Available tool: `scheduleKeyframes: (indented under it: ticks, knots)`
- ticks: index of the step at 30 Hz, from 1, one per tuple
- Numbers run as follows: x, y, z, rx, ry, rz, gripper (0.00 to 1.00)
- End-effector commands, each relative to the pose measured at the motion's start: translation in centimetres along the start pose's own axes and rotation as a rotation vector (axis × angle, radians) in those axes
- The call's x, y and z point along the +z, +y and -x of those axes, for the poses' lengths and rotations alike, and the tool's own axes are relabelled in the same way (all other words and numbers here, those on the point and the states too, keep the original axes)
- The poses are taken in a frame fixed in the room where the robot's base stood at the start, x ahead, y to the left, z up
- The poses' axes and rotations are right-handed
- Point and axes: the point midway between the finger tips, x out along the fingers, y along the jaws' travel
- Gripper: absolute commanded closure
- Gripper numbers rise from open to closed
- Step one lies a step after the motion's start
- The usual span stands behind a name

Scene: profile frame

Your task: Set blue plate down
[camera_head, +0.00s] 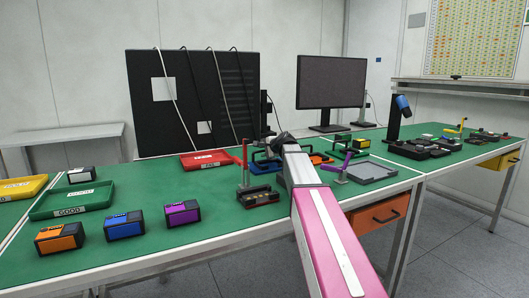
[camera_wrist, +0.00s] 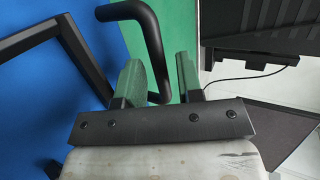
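The blue plate (camera_head: 261,167) is at the back middle of the green bench in the camera_head view, partly hidden by my arm. It fills the left of the camera_wrist view (camera_wrist: 40,85), with black bar handles on it. My gripper (camera_wrist: 160,72) is over the plate's edge, with a bent black handle bar (camera_wrist: 150,35) running down between its two fingers. The fingers stand apart, but whether they press on the bar is not clear. Whether the plate rests flat on the bench is also not clear.
A red tray (camera_head: 206,160) lies left of the plate, and an orange plate (camera_head: 320,158) shows to its right. A green tray (camera_head: 70,202) and orange, blue and purple boxes (camera_head: 182,213) stand at front left. A monitor (camera_head: 331,82) and dark panel (camera_head: 190,130) stand behind.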

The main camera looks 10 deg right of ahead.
Motion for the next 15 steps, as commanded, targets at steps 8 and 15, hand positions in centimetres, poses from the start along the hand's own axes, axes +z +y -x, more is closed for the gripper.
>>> scheduleKeyframes:
  ticks: [8,15]
  knots:
    - [0.0,-0.1,0.0,-0.001,0.0,-0.001,0.6]
    - [0.0,0.1,2.1,-0.002,0.002,-0.001,0.6]
